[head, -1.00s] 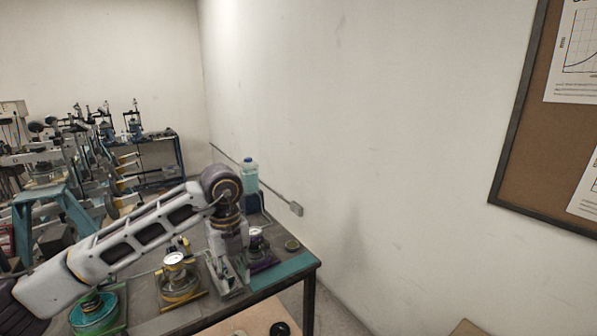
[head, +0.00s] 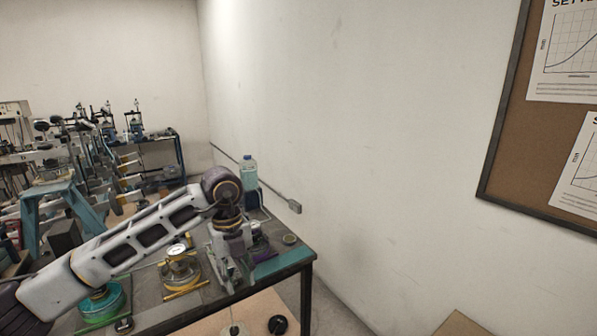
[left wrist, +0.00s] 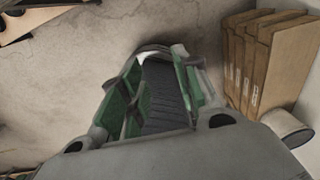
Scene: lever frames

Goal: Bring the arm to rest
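My left arm (head: 130,240) reaches in from the left over the workbench in the head view. Its wrist is bent so that my left gripper (head: 234,278) points down at the right part of the bench, in front of a purple-based device (head: 262,247). In the left wrist view the fingers of my left gripper (left wrist: 160,85) show green sides and a dark ribbed pad, and they lie near each other. I see nothing held, but the gap between the tips is unclear. My right gripper is in neither view.
The workbench (head: 285,264) also carries a yellow-based device (head: 181,270), a green-based device (head: 102,303) and a bottle (head: 249,172). A wall and a corkboard (head: 500,165) are at the right. Cardboard boxes (left wrist: 263,62) stand at the right in the left wrist view.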

